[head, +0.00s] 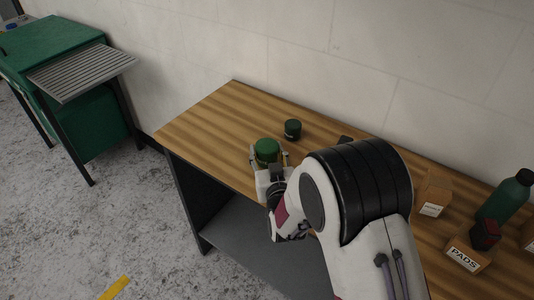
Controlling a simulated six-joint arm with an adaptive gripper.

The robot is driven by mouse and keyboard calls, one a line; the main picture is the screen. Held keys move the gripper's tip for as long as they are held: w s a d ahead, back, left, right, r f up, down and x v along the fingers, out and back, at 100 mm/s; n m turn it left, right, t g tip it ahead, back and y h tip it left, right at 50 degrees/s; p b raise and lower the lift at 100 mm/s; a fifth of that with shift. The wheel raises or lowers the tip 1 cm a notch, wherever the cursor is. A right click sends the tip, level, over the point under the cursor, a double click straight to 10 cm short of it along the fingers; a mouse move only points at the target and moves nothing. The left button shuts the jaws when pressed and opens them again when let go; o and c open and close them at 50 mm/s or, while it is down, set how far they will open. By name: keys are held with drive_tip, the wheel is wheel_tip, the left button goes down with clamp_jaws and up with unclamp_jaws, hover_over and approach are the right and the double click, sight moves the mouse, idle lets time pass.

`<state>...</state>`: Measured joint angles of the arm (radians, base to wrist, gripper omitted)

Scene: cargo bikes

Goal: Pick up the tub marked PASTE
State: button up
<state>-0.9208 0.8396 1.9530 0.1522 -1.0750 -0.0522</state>
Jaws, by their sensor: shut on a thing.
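A green tub (266,148) is near the left part of the wooden bench, between the fingers of my gripper (268,158). My gripper is shut on it. A second, darker tub (292,129) stands on the bench just behind and to the right, apart from my gripper. I cannot read a PASTE mark on either tub from here. I cannot tell whether the held tub touches the bench top, as the gripper and arm hide its lower part.
The wooden bench (215,113) stands along a pale wall. On its right are a cardboard box (433,193), a box marked PADS (466,255), a dark red item (485,235) and a green bottle (506,196). The bench's left end is clear. A green cabinet (62,45) stands far left.

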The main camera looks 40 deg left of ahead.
sight(267, 145)
drive_tip(key=shift+r, duration=4.65)
